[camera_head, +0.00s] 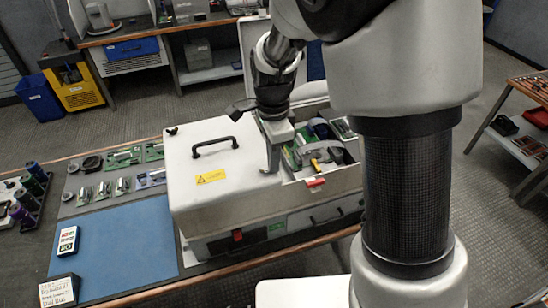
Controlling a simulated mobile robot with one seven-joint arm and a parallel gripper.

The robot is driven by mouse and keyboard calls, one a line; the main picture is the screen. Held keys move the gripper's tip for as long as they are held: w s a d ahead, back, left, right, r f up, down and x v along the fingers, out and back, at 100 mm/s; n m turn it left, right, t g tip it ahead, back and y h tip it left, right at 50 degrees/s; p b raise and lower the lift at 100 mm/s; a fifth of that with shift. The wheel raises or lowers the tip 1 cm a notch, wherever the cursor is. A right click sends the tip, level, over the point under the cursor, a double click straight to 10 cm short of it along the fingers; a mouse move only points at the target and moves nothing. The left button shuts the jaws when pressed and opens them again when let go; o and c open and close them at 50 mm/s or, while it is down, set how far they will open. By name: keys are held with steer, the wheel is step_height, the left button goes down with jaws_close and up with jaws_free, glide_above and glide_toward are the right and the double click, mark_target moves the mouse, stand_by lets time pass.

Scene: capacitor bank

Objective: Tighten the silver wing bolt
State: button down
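A white box-shaped unit (222,194) with a black handle (214,147) and a yellow label stands on the bench. Its right part is an open bay (323,188) holding green boards and other components. My gripper (271,168) points down at the edge between the white lid and the open bay. Its fingertips are at or just above the lid's right edge; contact cannot be told. I cannot make out the silver wing bolt; it may be hidden by my gripper. Whether the fingers are open or shut is not clear.
A blue mat (125,250) with a small meter (67,240) lies left of the unit. Boards and parts lie behind the mat. A rack of dark cylinders (28,196) stands at the far left. A raised panel (254,45) stands behind the bay. Benches line the back.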

steer(key=shift+w+a+r, duration=0.2)
steer(key=shift+a+r, duration=0.15)
steer(key=shift+a, duration=0.2)
steer(key=c, duration=2.2)
jaws_free()
steer(key=shift+o, duration=1.4)
steer(key=shift+s+a+f, duration=0.1)
steer(key=shift+s, duration=0.1)
steer(key=shift+d, duration=0.25)
step_height(320, 180, up, 17)
steer(key=shift+r, duration=0.2)
steer(key=s+d+n+t, duration=0.5)
steer(key=s+d+n, duration=0.7)
steer(key=s+n, duration=0.3)
steer(key=shift+s+r+t, duration=0.3)
steer(key=shift+s+r, duration=0.15)
steer(key=shift+s, duration=0.5)
